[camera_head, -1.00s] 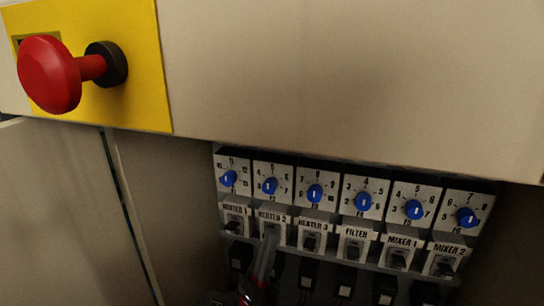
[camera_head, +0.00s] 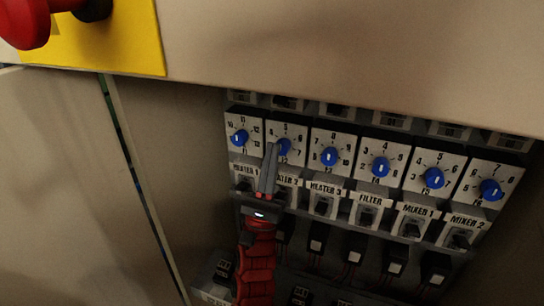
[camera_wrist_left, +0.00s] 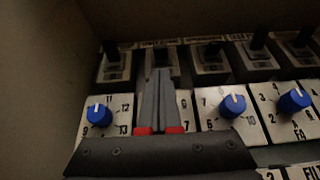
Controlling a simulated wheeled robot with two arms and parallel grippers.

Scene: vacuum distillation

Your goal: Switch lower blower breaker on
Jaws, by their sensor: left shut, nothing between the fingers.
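My left gripper (camera_head: 272,150) is shut and empty. Its grey fingers point up in front of the HEATER 2 dial and cover part of its label. In the left wrist view its closed fingers (camera_wrist_left: 158,80) also cover part of that dial and reach towards a row of breakers (camera_wrist_left: 208,58) above the dials. The labels on that row are too blurred to read. No label reading "blower" is legible, so I cannot tell which breaker is the lower blower one. A lower row of black breakers (camera_head: 225,268) shows partly at the bottom left. My right gripper is not in view.
Blue dials (camera_head: 329,157) sit above labelled switches (camera_head: 366,211) from HEATER 1 to MIXER 2. A beige cover (camera_head: 340,60) overhangs the recessed panel. A red button (camera_head: 25,22) on a yellow plate (camera_head: 125,45) projects at upper left. A cabinet wall bounds the left side.

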